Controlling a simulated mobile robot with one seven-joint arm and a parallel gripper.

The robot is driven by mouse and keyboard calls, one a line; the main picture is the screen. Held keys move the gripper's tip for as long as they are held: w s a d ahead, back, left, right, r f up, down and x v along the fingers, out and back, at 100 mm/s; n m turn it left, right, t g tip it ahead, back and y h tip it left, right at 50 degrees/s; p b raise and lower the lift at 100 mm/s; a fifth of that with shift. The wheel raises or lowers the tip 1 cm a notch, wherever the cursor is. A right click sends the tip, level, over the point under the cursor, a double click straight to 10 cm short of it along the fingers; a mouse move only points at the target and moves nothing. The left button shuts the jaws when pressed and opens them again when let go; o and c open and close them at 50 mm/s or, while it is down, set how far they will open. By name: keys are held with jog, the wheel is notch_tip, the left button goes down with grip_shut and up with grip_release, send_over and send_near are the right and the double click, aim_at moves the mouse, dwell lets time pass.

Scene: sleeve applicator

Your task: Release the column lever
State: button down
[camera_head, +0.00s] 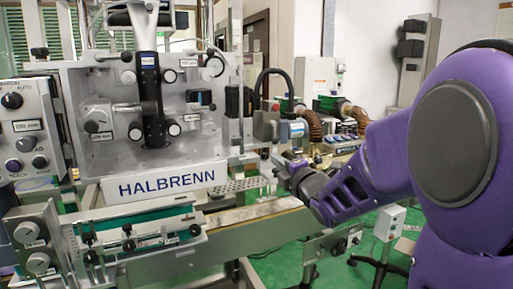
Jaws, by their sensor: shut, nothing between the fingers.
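The sleeve applicator (72,90), a grey machine with a HALBRENN plate, fills the left half of the head view. A vertical column with a black block (233,101) stands at its right side. Several small knobs and handles show here, and I cannot tell which part is the column lever. My gripper (277,164) is at the end of my purple arm, just right of the machine and above the conveyor. It is small in the picture, seems shut and holds nothing that I can see. Whether it touches any part of the machine cannot be told.
A dark curved pipe or handle (274,72) rises close behind my gripper. A conveyor rail (265,228) runs below it. Brown hoses (313,124) and green-and-black units stand behind. A grey control box (389,222) stands on the green floor at right.

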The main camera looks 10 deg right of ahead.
aim_at(275, 133)
jog(key=shift+s+a+f, duration=0.15)
jog(key=shift+a+f, duration=0.05)
jog(key=shift+f, duration=0.1)
jog(key=p+x, duration=0.1)
jog(key=x, duration=0.8)
jog(key=shift+w, duration=0.4)
jog(key=w+d, duration=0.1)
jog(key=w+d+p, duration=0.1)
jog(key=d, duration=0.1)
jog(key=shift+d+r, duration=0.15)
jog(key=shift+r, duration=0.25)
jog(key=shift+w+f, duration=0.1)
jog(key=shift+w+f+n+b, duration=0.1)
jog(key=shift+n+b, duration=0.3)
jog(key=shift+b, duration=0.05)
